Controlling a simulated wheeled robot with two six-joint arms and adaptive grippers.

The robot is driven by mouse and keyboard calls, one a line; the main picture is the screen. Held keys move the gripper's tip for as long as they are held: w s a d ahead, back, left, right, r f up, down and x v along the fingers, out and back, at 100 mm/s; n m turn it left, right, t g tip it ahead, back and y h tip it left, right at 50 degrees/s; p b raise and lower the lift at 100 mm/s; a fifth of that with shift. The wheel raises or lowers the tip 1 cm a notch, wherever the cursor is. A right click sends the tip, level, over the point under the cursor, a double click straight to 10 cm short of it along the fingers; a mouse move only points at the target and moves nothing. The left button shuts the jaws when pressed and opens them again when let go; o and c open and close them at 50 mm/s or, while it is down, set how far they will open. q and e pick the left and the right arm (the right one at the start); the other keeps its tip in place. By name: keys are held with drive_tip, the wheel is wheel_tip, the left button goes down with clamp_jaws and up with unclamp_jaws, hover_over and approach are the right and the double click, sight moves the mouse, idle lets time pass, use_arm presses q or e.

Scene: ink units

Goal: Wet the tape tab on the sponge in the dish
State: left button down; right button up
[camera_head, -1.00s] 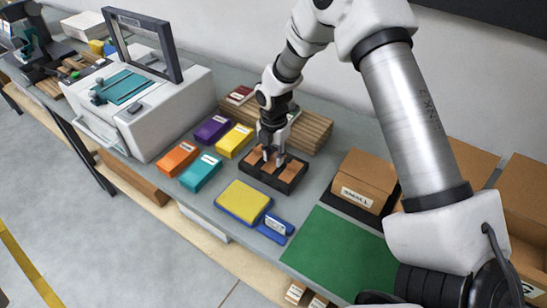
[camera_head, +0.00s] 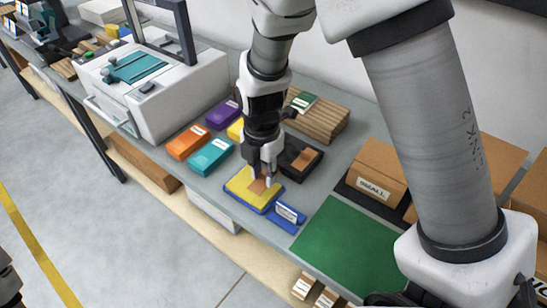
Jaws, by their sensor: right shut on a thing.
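My right gripper (camera_head: 261,172) is shut on a small brown tape tab (camera_head: 259,187). It holds the tab over the yellow sponge (camera_head: 240,187), which lies in a blue dish (camera_head: 286,213) with a white label. The tab's lower end overlaps the sponge in the picture; whether it touches I cannot tell. Behind the gripper stands a black tray (camera_head: 313,164) with a brown tab (camera_head: 303,159) in it; the gripper hides its left part.
A green mat (camera_head: 345,245) lies right of the dish. A cardboard box (camera_head: 378,171) labelled SMALL stands behind it. Orange (camera_head: 188,142), teal (camera_head: 211,157), purple (camera_head: 223,112) and partly hidden yellow blocks sit left. A white machine (camera_head: 145,90) stands farther left.

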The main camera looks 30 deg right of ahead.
drive_tip(key=shift+s+a, duration=0.15)
drive_tip(key=shift+a, duration=0.05)
clamp_jaws()
drive_tip(key=m, duration=0.1)
drive_tip(key=w+m, duration=0.1)
drive_tip(key=shift+r+m, duration=0.1)
drive_tip(key=shift+m, duration=0.2)
drive_tip(key=w+r+m+p, duration=0.3)
drive_tip(key=w+m+p, duration=0.1)
drive_tip(key=m+p, duration=0.1)
drive_tip(key=shift+m, duration=0.7)
drive_tip(key=f, duration=0.6)
drive_tip(key=shift+s+a+f+p, duration=0.3)
drive_tip(key=shift+s+f+p, duration=0.05)
drive_tip(key=shift+f+p, duration=0.05)
drive_tip(key=shift+f+b, duration=0.4)
drive_tip(key=shift+f, duration=0.1)
